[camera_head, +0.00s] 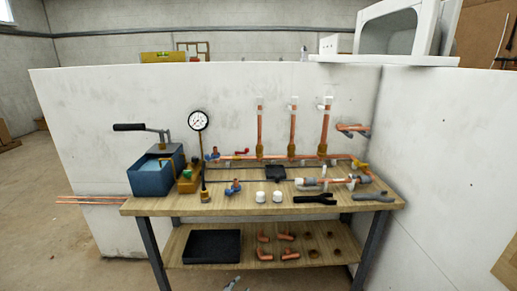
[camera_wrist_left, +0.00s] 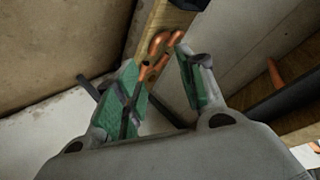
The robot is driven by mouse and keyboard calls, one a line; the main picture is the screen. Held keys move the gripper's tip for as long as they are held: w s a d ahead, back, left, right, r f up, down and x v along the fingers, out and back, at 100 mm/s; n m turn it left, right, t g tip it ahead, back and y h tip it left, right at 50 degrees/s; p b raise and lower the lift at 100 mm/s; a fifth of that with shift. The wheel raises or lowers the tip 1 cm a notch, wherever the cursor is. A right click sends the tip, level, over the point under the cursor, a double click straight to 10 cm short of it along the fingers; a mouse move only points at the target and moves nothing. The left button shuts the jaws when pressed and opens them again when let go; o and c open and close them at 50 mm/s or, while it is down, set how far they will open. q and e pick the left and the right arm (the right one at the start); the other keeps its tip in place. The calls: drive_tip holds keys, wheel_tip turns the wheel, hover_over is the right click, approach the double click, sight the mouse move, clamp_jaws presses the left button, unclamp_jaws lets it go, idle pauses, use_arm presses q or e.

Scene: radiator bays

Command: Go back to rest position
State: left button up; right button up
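My left gripper (camera_wrist_left: 163,72) shows in the left wrist view with its two green-padded fingers spread apart. The gap between the fingers holds nothing that I can make out. Copper pieces (camera_wrist_left: 160,45) show beyond the fingertips, apart from the gripper as far as I can tell. In the head view neither arm can be clearly made out. A small grey shape (camera_head: 233,284) at the bottom edge is too cut off to identify. My right gripper is in neither view.
A wooden workbench (camera_head: 240,207) carries a blue pump tank (camera_head: 157,178), a pressure gauge (camera_head: 198,121), copper pipework (camera_head: 292,130) and two white caps (camera_head: 261,197). Its lower shelf holds a black tray (camera_head: 212,246) and copper fittings (camera_head: 288,255). White walls stand behind and right.

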use_arm(q)
drive_tip(key=s+a+f+n+g, duration=0.2)
drive_tip(key=s+f, duration=0.4)
drive_tip(key=s, duration=0.4)
drive_tip(key=s+a+f+n+g+y+p, duration=0.1)
drive_tip(key=s+a+f+n+g, duration=0.2)
drive_tip(key=s+a+f, duration=0.3)
drive_tip(key=s+a+f+n+g+y, duration=0.1)
drive_tip(key=s+a+f+n+g, duration=0.2)
drive_tip(key=s, duration=1.1)
wheel_tip(320, 180, down, 3)
drive_tip(key=shift+s+a+g, duration=0.2)
drive_tip(key=shift+a+g, duration=0.6)
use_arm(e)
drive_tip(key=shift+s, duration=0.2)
use_arm(q)
drive_tip(key=shift+s+p, duration=0.1)
drive_tip(key=shift+p, duration=0.3)
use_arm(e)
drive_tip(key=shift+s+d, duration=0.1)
